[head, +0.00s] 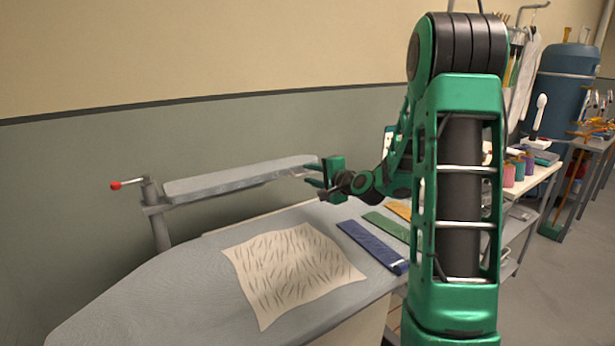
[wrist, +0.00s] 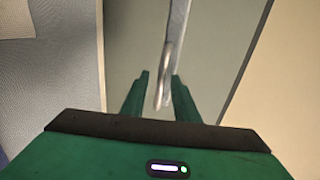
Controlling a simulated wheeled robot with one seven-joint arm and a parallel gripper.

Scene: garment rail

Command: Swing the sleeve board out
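The sleeve board (head: 225,182) is a narrow, grey padded board. It sits on a metal post (head: 158,220) at the back of the ironing board (head: 150,295), lying along the wall side. My gripper (head: 312,176) is at the board's right end. In the wrist view, my gripper's two green fingers (wrist: 158,95) stand apart, with a rounded grey metal bar (wrist: 168,70) between them. The bar appears to be a handle at the sleeve board's end. A gap shows on its left side; contact on its right is unclear.
A patterned cloth (head: 290,270) lies flat on the ironing board. Blue (head: 372,246) and green (head: 386,226) strips lie to its right. A red-tipped lever (head: 117,185) sticks out left of the post. The wall (head: 70,210) is close behind.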

